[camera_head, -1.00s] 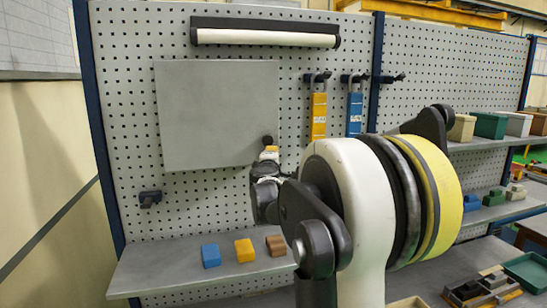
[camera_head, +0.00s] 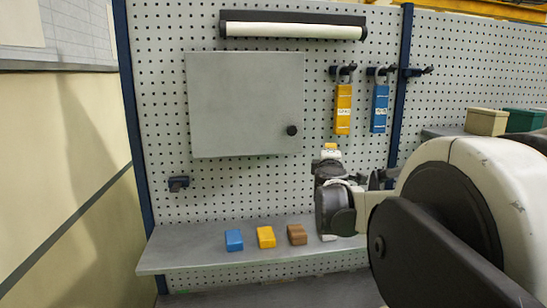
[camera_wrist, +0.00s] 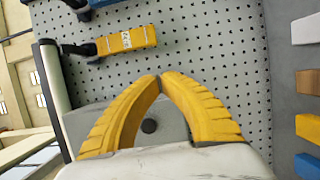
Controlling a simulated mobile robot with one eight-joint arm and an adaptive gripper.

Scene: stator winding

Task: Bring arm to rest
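My gripper (camera_wrist: 160,78) has two yellow ribbed fingers whose tips meet, with nothing between them. In the head view my gripper (camera_head: 330,149) is small, with its yellow tips up, to the right of and apart from the grey cabinet (camera_head: 240,105). The cabinet door looks closed, with a black round knob (camera_head: 292,130) near its lower right corner. In the wrist view the knob (camera_wrist: 149,126) shows in the gap between the fingers, further back. My arm is bent and fills the right side of the head view.
A yellow padlock (camera_head: 343,110) and a blue padlock (camera_head: 380,108) hang on pegboard hooks right of the cabinet. A blue block (camera_head: 234,240), a yellow block (camera_head: 266,237) and a brown block (camera_head: 297,235) lie on the shelf (camera_head: 190,250) below. A lamp bar (camera_head: 292,30) is above the cabinet.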

